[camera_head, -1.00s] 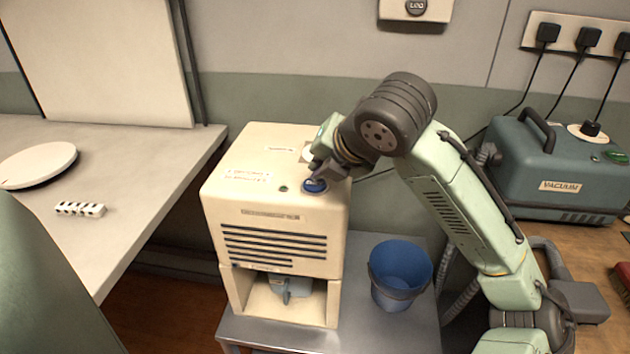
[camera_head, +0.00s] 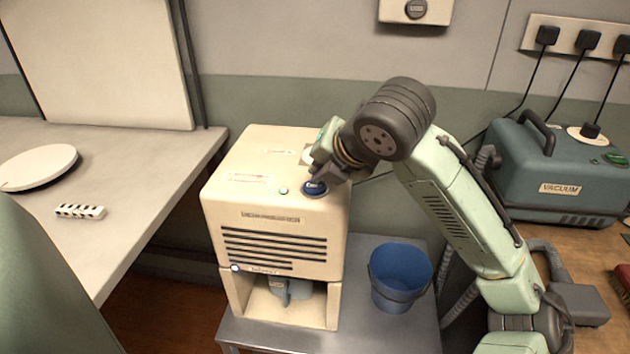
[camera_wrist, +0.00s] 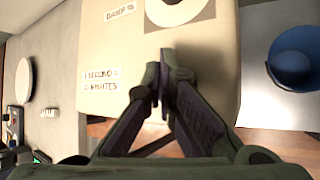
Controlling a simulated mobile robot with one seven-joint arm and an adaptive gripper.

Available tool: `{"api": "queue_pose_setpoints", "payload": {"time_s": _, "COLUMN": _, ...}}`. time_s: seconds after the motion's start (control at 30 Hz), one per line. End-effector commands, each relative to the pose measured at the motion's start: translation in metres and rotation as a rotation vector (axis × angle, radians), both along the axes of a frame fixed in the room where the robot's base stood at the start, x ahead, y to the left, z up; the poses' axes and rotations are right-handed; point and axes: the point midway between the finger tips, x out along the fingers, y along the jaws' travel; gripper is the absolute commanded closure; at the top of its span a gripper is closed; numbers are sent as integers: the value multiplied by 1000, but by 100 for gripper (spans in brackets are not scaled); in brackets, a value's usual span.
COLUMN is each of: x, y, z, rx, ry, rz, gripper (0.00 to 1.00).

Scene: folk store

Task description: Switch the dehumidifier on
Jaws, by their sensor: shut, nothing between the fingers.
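The dehumidifier (camera_head: 268,215) is a cream box with dark front slats on a grey metal stand. A blue button (camera_head: 314,188) is on its top near the front right edge. A small lamp (camera_head: 283,190) left of the button glows pale cyan, and a blue-white light (camera_head: 235,267) shines at the front left. My gripper (camera_head: 322,178) is shut and empty, its tips right at the button; I cannot tell whether they touch it. In the wrist view my gripper (camera_wrist: 160,85) is over the dehumidifier's top (camera_wrist: 110,50), and the button is hidden.
A blue bucket (camera_head: 400,280) stands on the stand to the right of the dehumidifier. A teal vacuum (camera_head: 545,175) sits on the bench at right. A table (camera_head: 130,180) at left carries a white disc (camera_head: 38,167) and a small striped block (camera_head: 80,211).

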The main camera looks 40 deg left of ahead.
Motion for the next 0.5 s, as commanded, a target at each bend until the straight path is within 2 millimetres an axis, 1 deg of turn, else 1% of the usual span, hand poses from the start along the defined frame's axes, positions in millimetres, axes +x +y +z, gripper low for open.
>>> {"api": "queue_pose_setpoints", "payload": {"time_s": 0.3, "x": 0, "y": 0, "z": 2, "rx": 0, "ry": 0, "rz": 0, "gripper": 100}}
{"api": "queue_pose_setpoints", "payload": {"time_s": 0.37, "x": 0, "y": 0, "z": 5, "rx": 0, "ry": 0, "rz": 0, "gripper": 100}}
{"api": "queue_pose_setpoints", "payload": {"time_s": 0.5, "x": 0, "y": 0, "z": 18, "rx": 0, "ry": -1, "rz": -1, "gripper": 100}}
